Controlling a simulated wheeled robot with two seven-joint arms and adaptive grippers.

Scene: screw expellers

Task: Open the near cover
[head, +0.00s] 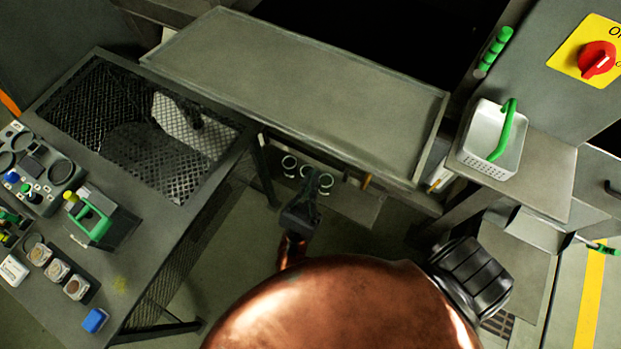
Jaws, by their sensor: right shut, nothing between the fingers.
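A wide grey metal cover panel (300,95) with raised edges spans the top middle of the head view. It looks like the near cover and lies flat, with a dark opening behind it. My right gripper (314,178) is below the panel's front edge, in front of several round white-rimmed fittings (289,163). Its fingers are shut and empty. I cannot tell whether they touch anything. My left gripper is not in view.
On the left is a table with a mesh panel (90,115), a control box (40,165) and a green-handled device (92,218). On the right, a white basket (493,140) with a green handle stands on a grey shelf (550,178), near a red switch (597,58) on yellow.

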